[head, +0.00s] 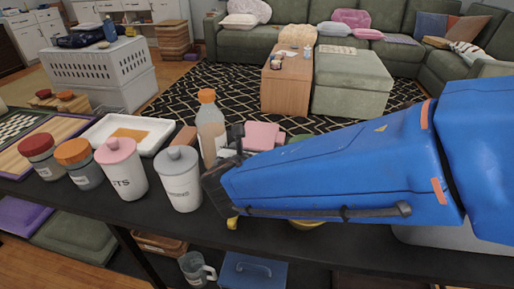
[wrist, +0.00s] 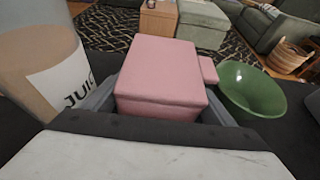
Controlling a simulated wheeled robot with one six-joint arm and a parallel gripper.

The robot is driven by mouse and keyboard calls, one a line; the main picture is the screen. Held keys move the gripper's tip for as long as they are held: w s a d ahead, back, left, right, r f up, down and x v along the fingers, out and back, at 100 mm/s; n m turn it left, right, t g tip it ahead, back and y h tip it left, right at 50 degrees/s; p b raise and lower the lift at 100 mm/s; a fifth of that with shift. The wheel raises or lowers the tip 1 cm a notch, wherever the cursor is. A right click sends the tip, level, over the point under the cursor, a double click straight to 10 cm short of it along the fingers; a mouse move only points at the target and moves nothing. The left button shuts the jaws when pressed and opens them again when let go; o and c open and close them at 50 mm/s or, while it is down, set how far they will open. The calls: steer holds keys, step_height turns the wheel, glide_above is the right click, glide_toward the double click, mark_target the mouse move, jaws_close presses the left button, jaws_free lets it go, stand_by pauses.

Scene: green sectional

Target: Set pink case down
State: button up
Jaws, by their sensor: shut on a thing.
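The pink case (wrist: 162,78) is a box with rounded edges, in the middle of the wrist view. My gripper (wrist: 160,106) is shut on it, with a grey finger along each side. In the head view the pink case (head: 262,134) shows just past the blue arm, which hides part of it. My gripper (head: 222,170) is mostly hidden there by its own dark wrist end. I cannot tell whether the underside of the case touches the black table (head: 95,203).
A juice bottle (head: 211,130) with an orange cap stands close left of the case. A green bowl (wrist: 252,92) and a small pink piece (wrist: 208,70) are at its right. White canister (head: 180,182), pink-lidded canister (head: 122,170), jars and a white tray (head: 100,130) crowd the left.

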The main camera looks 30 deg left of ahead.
steer(key=shift+f, duration=0.15)
steer(key=o, duration=0.8)
steer(key=shift+o, duration=0.4)
steer(key=v, duration=1.1)
steer(key=shift+s+d+r, duration=0.1)
steer(key=shift+s+r, duration=0.15)
steer(key=shift+s, duration=0.15)
